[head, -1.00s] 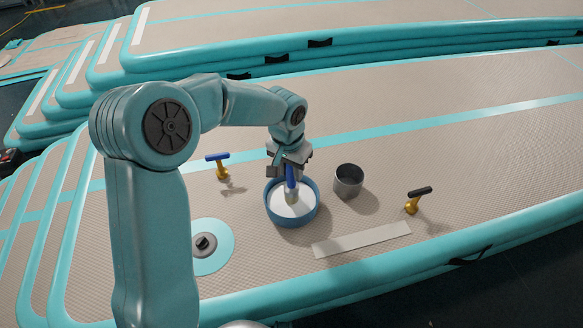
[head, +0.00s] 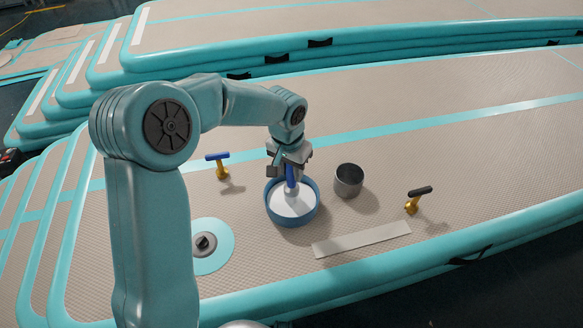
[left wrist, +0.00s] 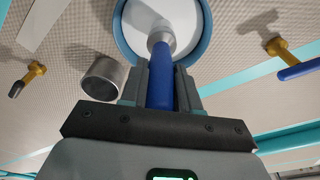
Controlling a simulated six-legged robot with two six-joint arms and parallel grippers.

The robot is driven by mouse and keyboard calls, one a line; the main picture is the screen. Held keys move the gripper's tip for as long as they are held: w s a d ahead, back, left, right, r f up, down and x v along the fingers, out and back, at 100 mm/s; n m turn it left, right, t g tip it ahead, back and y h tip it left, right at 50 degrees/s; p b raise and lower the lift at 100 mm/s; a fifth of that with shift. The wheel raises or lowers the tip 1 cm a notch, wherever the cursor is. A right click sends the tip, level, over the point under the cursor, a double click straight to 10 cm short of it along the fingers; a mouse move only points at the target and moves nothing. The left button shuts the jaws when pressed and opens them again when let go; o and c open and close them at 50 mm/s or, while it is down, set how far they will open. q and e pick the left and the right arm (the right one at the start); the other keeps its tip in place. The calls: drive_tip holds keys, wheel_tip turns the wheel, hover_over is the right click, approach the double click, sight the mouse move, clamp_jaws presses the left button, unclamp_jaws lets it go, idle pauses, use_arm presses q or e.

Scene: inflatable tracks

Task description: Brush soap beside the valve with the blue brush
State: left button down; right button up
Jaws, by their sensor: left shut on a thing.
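My left gripper (head: 291,168) is shut on the blue handle of the blue brush (head: 291,176). The brush points down, its head in the white soap (head: 286,206) of the round blue tub (head: 268,211). In the left wrist view the blue brush (left wrist: 160,76) runs from between the fingers into the white soap, and its pale lower part meets the surface. The depth of its tip is hidden. The valve (head: 204,244) is a grey cap on a teal round patch (head: 222,262), left of and nearer than the tub. My right gripper is not in view.
A grey metal cup (head: 348,181) stands right of the tub. A tool with a blue T-handle (head: 217,157) stands behind left; one with a black T-handle (head: 419,192) stands at right. A pale flat strip (head: 361,239) lies in front. Track between valve and tub is clear.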

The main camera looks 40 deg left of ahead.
use_arm(q)
drive_tip(key=shift+r+p, duration=2.7)
drive_tip(key=shift+r, duration=0.75)
